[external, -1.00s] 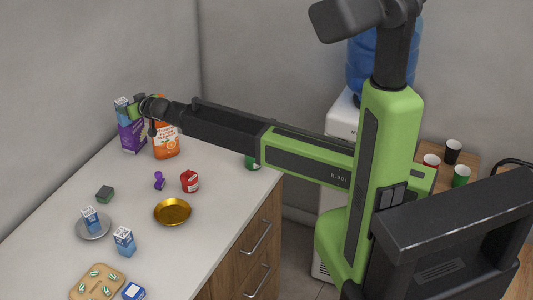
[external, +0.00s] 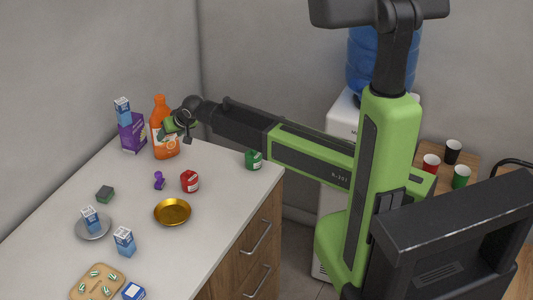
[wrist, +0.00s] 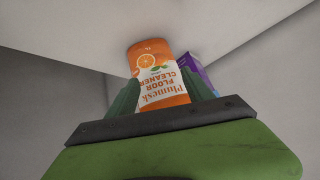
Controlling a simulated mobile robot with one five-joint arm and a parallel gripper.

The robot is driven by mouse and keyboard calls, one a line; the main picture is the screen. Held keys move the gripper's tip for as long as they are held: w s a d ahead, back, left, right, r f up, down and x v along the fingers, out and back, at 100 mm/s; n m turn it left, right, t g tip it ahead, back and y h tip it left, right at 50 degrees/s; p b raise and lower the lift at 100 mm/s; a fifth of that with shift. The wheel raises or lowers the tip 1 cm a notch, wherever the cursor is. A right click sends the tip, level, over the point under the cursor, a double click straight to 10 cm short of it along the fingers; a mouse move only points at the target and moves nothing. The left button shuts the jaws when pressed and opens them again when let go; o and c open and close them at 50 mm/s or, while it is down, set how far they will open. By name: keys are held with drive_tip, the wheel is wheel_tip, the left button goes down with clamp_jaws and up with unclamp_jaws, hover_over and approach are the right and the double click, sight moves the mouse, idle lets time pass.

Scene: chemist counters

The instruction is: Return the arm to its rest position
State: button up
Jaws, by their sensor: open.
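My arm reaches left over the counter in the external view, partly drawn back. My gripper (external: 172,127) is at its end, above the counter, in front of the orange floor cleaner bottle (external: 160,108) and hiding part of it. In the wrist view my gripper's fingers (wrist: 165,98) are apart, with the floor cleaner bottle (wrist: 150,58) showing between and beyond them. I cannot tell whether the fingers touch the bottle. A small blue-and-white carton (external: 123,111) stands on a purple box (external: 132,134) left of the bottle.
On the counter (external: 60,220) are a red container (external: 190,181), a green container (external: 254,159), a gold dish (external: 172,212), a purple item (external: 159,181), and a grey plate (external: 97,236) with a carton. The wall is close behind. Cups stand on a side table at right.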

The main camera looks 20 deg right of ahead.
drive_tip(key=s+d+f+m+g+h, duration=0.1)
drive_tip(key=s+d+f+g+h, duration=0.1)
drive_tip(key=d, duration=1.2)
drive_tip(key=s+d+f+m+g+h, duration=0.1)
drive_tip(key=d, duration=1.4)
drive_tip(key=s+d+g, duration=0.2)
drive_tip(key=s+d, duration=0.4)
drive_tip(key=d, duration=0.3)
drive_tip(key=s+d+f+g+p, duration=0.1)
drive_tip(key=s+d+g, duration=0.1)
drive_tip(key=s+d, duration=0.5)
drive_tip(key=d, duration=0.3)
drive_tip(key=shift+m, duration=0.3)
